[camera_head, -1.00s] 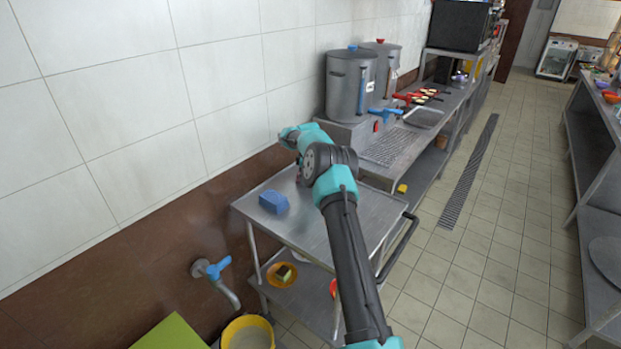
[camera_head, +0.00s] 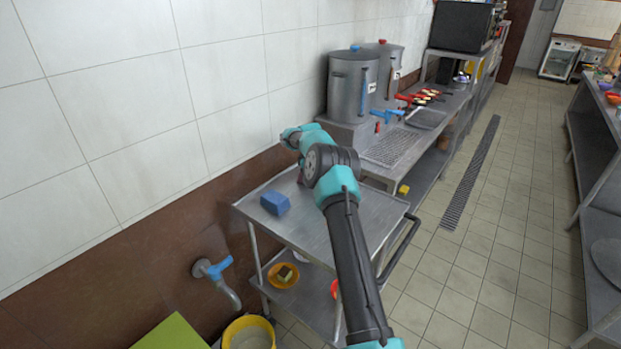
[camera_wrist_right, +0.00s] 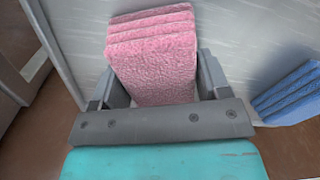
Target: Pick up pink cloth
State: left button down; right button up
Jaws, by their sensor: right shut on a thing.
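The pink cloth (camera_wrist_right: 155,62) is a folded, fluffy stack in the right wrist view. It sits between the two fingers of my right gripper (camera_wrist_right: 155,88), which is shut on it. In the head view my right arm reaches over the metal cart, and its own links hide the gripper and the pink cloth. My left gripper is not in view.
A folded blue cloth (camera_head: 275,203) lies on the cart top (camera_head: 315,235); it also shows in the right wrist view (camera_wrist_right: 290,95). A tiled wall with a blue-handled tap (camera_head: 213,268) borders the cart. Steel stockpots (camera_head: 350,85) stand on the counter beyond.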

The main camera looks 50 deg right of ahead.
jog(key=shift+r, duration=0.2)
jog(key=shift+r, duration=1.65)
jog(key=s+a, duration=0.3)
jog(key=a, duration=0.1)
jog(key=s+a+r, duration=0.1)
jog(key=s+a, duration=0.6)
jog(key=a, duration=0.1)
jog(key=shift+s+r, duration=0.2)
jog(key=shift+s, duration=0.1)
